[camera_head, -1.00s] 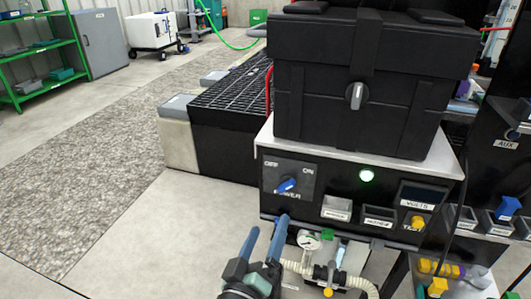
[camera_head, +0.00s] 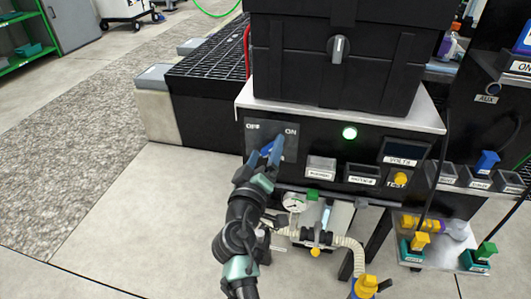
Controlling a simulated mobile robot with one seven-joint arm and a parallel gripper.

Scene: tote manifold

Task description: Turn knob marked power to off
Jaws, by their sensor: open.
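The power panel (camera_head: 287,153) is a dark square plate on the front of the black control box, with OFF at its upper left and ON at its upper right. My gripper (camera_head: 270,150) is in front of the plate, its blue fingers open and pointing at the middle, where the blue knob sits. The fingers cover most or all of the knob, and blue merges with blue, so I cannot tell its angle now or whether the fingers touch it.
A black case (camera_head: 340,60) with a grey latch stands on top of the box. Labelled sockets, a VOLTS display (camera_head: 405,151) and a yellow TEST knob (camera_head: 400,179) are to the right. A gauge (camera_head: 295,202) and pale hose (camera_head: 352,250) are below. Floor at left is clear.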

